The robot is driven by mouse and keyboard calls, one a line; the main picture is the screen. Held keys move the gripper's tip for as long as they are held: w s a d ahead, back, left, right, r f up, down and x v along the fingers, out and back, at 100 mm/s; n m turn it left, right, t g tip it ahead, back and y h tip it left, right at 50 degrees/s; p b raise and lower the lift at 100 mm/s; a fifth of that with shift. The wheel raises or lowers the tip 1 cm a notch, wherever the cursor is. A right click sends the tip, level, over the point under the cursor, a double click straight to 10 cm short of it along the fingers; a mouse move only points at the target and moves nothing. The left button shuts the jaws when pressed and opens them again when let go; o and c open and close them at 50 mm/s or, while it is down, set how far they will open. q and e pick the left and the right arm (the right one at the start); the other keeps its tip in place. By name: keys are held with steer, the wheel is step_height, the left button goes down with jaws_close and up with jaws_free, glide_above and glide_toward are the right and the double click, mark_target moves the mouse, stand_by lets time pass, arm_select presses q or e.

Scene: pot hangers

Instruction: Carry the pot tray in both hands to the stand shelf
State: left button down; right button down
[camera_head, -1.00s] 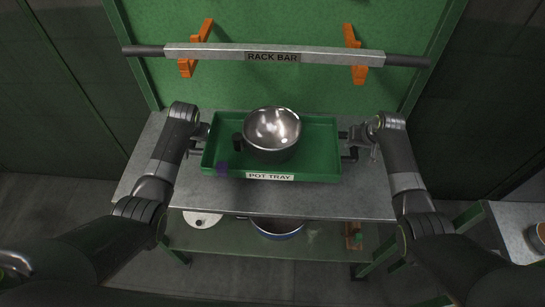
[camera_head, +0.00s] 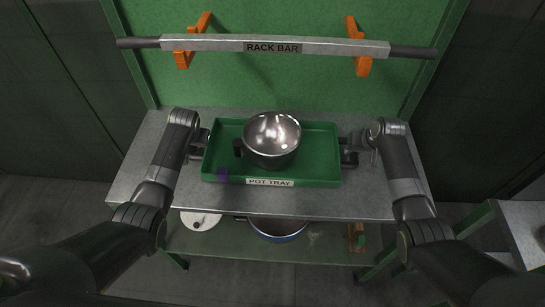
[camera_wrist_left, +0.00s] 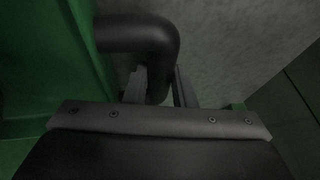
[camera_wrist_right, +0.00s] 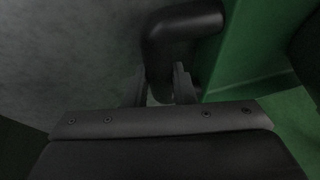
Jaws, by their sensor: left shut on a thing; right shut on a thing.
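The green pot tray (camera_head: 322,160) is over the grey stand shelf (camera_head: 400,180), with its label toward me. I cannot tell whether it touches the shelf. A steel pot (camera_head: 271,140) with a dark side handle stands in the tray. My left gripper (camera_head: 199,146) is shut on the tray's left black handle, which shows in the left wrist view (camera_wrist_left: 160,45). My right gripper (camera_head: 352,143) is shut on the right black handle, which shows in the right wrist view (camera_wrist_right: 180,30).
The rack bar (camera_head: 330,46) with orange brackets (camera_head: 359,48) spans the green back panel. A lower shelf (camera_head: 320,244) holds a white lid (camera_head: 200,221) and a blue pan (camera_head: 278,232). Another table (camera_head: 510,225) stands at the right. The shelf is clear on both sides of the tray.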

arm_select(q)
steer(key=c, duration=1.6)
jaws_free()
steer(key=shift+f, duration=0.15)
arm_select(e)
steer(key=c, duration=1.6)
jaws_free()
steer(key=shift+f, duration=0.15)
arm_select(q)
steer(key=o, duration=0.4)
arm_select(e)
steer(key=o, duration=0.4)
arm_select(q)
steer(key=v, duration=1.2)
arm_select(e)
steer(key=v, duration=1.2)
